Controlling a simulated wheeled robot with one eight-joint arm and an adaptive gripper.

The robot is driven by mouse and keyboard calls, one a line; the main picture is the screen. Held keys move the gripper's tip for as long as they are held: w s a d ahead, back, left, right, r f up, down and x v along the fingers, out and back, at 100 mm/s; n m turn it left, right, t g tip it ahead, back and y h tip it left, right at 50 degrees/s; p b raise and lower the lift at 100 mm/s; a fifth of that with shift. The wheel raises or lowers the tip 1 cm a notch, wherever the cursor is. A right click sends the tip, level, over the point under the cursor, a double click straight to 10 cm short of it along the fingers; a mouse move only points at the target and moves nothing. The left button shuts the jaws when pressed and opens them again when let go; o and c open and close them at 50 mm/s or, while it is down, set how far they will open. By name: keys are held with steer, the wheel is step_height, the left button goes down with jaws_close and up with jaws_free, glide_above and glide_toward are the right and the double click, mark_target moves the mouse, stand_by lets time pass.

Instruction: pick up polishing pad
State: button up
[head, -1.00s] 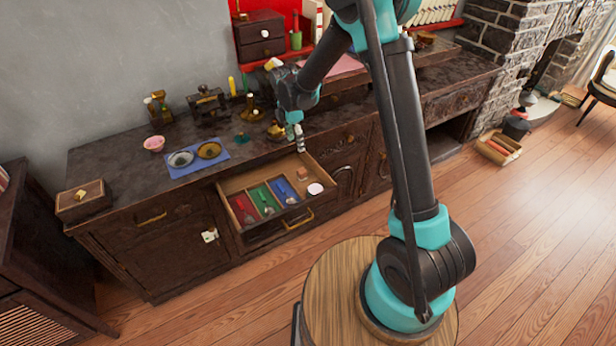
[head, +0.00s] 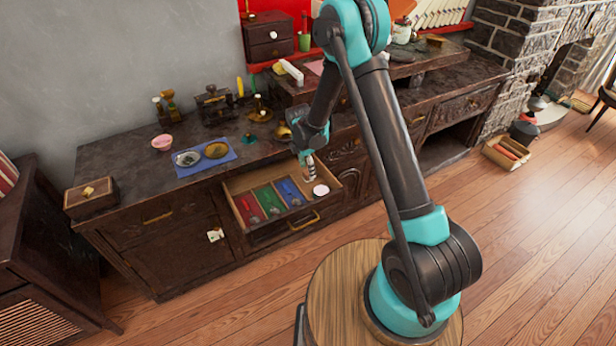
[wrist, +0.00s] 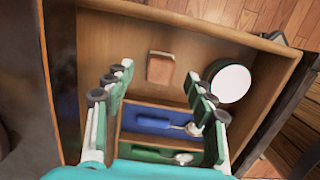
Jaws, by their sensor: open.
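A small brownish-pink block, which looks like the polishing pad (wrist: 160,68), lies on the bare wooden floor of the open drawer (head: 232,190). In the head view my gripper hides it. My gripper (wrist: 158,84) is open and empty, and it also shows in the head view (head: 310,172), low over the drawer's right part. In the wrist view the pad lies between the two finger pairs, slightly beyond the fingertips. I see no contact between fingers and pad.
A round white-topped tin (wrist: 230,82) stands close right of the pad, near the right fingers. Blue (wrist: 160,122) and green (wrist: 150,155) compartments hold spoon-like tools. The drawer walls enclose the space. A blue mat (head: 186,171) with two dishes lies on the counter.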

steer(key=shift+w+d+f, duration=0.1)
steer(key=shift+d+f, duration=0.05)
steer(key=shift+f, duration=1.5)
steer(key=c, duration=1.1)
